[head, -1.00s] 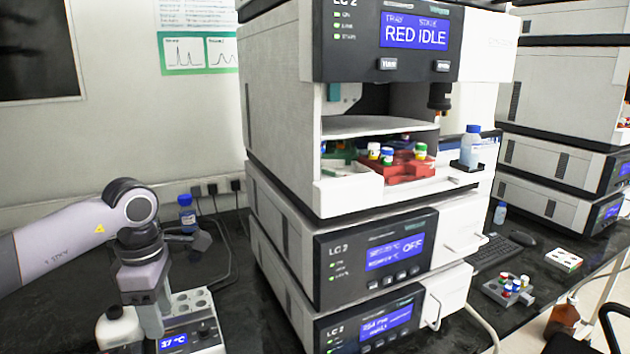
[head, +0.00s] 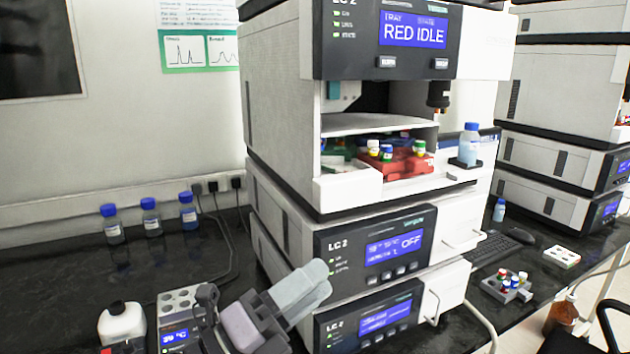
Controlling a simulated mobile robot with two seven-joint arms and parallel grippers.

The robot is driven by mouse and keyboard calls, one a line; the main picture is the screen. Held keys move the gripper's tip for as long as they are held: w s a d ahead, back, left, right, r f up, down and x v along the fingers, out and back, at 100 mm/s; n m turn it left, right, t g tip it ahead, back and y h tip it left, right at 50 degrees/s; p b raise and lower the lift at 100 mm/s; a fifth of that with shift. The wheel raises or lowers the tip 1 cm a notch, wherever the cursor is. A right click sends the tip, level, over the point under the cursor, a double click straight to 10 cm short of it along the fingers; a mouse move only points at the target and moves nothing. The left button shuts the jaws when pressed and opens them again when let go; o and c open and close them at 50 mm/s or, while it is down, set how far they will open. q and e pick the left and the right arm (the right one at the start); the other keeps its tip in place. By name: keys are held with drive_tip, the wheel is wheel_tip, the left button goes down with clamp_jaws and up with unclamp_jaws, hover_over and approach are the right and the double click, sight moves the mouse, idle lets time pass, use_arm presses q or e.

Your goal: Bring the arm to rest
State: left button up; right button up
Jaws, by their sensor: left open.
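My left gripper (head: 312,286) is at the bottom centre, in front of the lower modules of the LC 2 stack. Its two pale fingers point up and right. It is open, with nothing seen between the fingers. Its wrist is low in the picture, beside the small heating block (head: 176,335), and the rest of the arm is out of view. My right gripper is not in view. The stack's open bay holds a red tray (head: 412,164) with several vials with yellow, blue and green caps.
A white bottle (head: 121,326) stands left of the heating block. Blue-capped bottles (head: 150,220) stand by the wall. A grey vial rack (head: 505,290), a white box (head: 562,258) and a keyboard (head: 492,250) lie on the right bench. The left bench middle is clear.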

use_arm(q)
drive_tip(key=s+a+f+n+t+y, duration=0.1)
drive_tip(key=a+f+n+t+y, duration=0.1)
drive_tip(key=a+f+n+y, duration=0.8)
drive_tip(key=a+f+n+t+y, duration=0.2)
drive_tip(key=a+f+n+y, duration=0.45)
drive_tip(key=n, duration=0.85)
drive_tip(key=s+a+f+n+g+y, duration=0.15)
drive_tip(key=s+f+g, duration=0.25)
drive_tip(key=s, duration=0.4)
drive_tip(key=s+a+f+n+g, duration=0.3)
drive_tip(key=s+f+g, duration=0.1)
drive_tip(key=s, duration=0.3)
drive_tip(key=s+a+f+n+g+y, duration=0.1)
drive_tip(key=s+a+f+n+g, duration=0.2)
drive_tip(key=s, duration=0.5)
drive_tip(key=w+d+f+t+h+b, duration=0.1)
drive_tip(key=w+d+f+t, duration=0.1)
drive_tip(key=f, duration=0.4)
drive_tip(key=w+d+f+t+h+b, duration=0.1)
drive_tip(key=w+d+f+t, duration=0.1)
drive_tip(key=w+f, duration=0.3)
drive_tip(key=shift+w+d+f+m+t, duration=0.25)
drive_tip(key=shift+f+m+t, duration=0.2)
drive_tip(key=shift+f+t, duration=0.35)
drive_tip(key=shift+r, duration=0.1)
